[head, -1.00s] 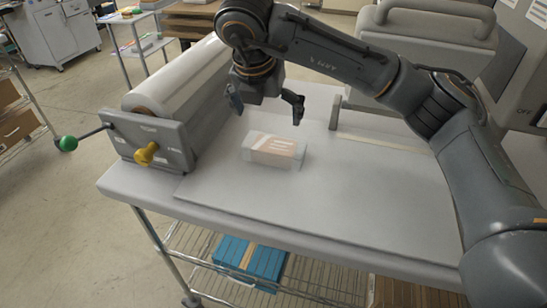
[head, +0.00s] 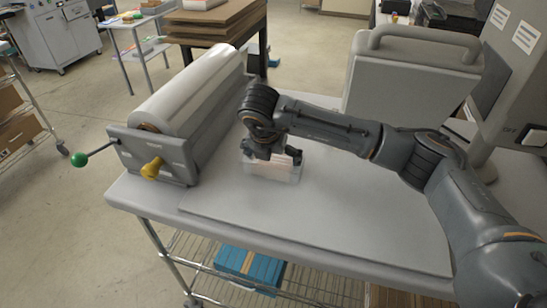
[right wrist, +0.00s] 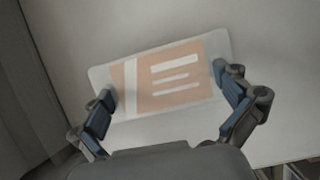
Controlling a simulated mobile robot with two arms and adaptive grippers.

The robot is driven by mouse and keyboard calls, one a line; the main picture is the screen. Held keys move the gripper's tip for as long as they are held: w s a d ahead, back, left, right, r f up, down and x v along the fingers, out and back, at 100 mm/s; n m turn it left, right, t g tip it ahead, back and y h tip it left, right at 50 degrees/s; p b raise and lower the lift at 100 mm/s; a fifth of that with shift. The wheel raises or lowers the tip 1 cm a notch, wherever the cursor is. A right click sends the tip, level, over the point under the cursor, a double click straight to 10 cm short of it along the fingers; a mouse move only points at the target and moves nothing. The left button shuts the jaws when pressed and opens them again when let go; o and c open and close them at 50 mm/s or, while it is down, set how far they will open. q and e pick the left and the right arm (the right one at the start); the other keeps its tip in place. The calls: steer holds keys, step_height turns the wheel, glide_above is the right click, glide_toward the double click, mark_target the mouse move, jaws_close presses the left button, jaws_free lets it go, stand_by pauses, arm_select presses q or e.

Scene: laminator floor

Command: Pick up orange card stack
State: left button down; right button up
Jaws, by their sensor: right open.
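The orange card stack (head: 284,171) is a pale block with an orange and white top, lying on the grey work table beside the laminator roll. In the head view my right gripper partly covers it. My right gripper (head: 272,156) is over the stack, pointing down. In the right wrist view the stack (right wrist: 165,78) lies between the two open fingers (right wrist: 168,108), one near each short end. I cannot tell whether the fingers touch it. My left gripper is not in view.
The laminator (head: 185,115) with its white roll, yellow knob (head: 152,168) and green-ended crank (head: 79,159) stands left of the stack. A grey machine (head: 408,85) stands at the back right. The table front (head: 330,225) is clear.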

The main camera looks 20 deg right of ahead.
steer(key=shift+w+d+f, duration=0.1)
steer(key=shift+w+f, duration=0.05)
steer(key=shift+f, duration=0.2)
steer(key=c, duration=1)
steer(key=shift+r, duration=0.1)
steer(key=shift+c, duration=0.2)
